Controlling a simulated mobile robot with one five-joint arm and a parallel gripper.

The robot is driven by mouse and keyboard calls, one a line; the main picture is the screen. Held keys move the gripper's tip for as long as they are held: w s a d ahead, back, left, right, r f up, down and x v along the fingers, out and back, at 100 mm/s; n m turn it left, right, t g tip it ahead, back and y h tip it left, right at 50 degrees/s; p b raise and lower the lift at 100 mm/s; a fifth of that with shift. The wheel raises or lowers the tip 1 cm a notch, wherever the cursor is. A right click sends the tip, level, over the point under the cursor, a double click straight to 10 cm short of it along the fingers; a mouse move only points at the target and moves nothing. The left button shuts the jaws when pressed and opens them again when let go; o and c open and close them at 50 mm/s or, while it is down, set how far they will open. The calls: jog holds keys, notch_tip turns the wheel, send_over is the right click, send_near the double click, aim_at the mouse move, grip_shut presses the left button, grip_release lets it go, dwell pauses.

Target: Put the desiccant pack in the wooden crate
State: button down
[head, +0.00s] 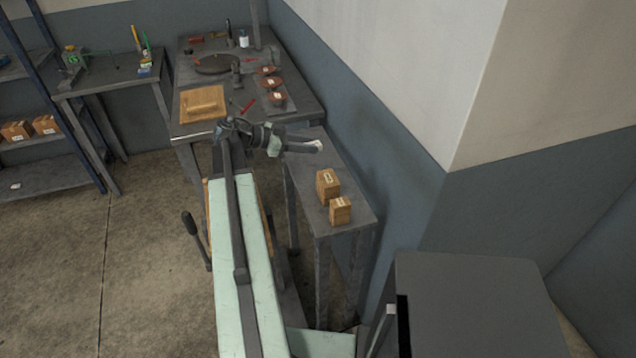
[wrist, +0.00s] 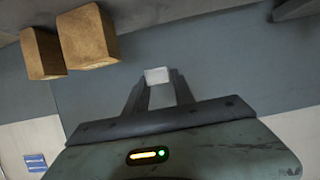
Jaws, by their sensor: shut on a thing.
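My gripper (head: 316,146) is shut on a small white block, which I take to be the desiccant pack (head: 319,144). In the wrist view the pack (wrist: 157,76) sits between the fingertips of my gripper (wrist: 158,88). In the head view my gripper is over the far part of a narrow grey side table (head: 335,172), beyond two boxes. Brown wooden edges (head: 207,192) show on either side of my pale green arm. They may be the wooden crate, mostly hidden behind the arm; I cannot tell.
Two labelled brown boxes (head: 328,187) stand on the side table near its front; they also show in the wrist view (wrist: 88,38). A wall runs along the table's right. A workbench (head: 305,100) with tools and a wooden board (head: 203,103) is behind. Open floor lies left.

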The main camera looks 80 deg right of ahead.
aim_at(309, 180)
jog(key=shift+s+a+f, duration=0.1)
jog(key=shift+a+f, duration=0.05)
jog(key=shift+f, duration=0.4)
jog(key=shift+s+a+f, duration=0.1)
jog(key=shift+a+f, duration=0.05)
jog(key=shift+f, duration=0.35)
jog(key=shift+r, duration=0.15)
notch_tip(309, 180, down, 10)
jog(key=b, duration=1)
jog(key=c, duration=1.1)
grip_release()
jog(key=shift+o, duration=0.2)
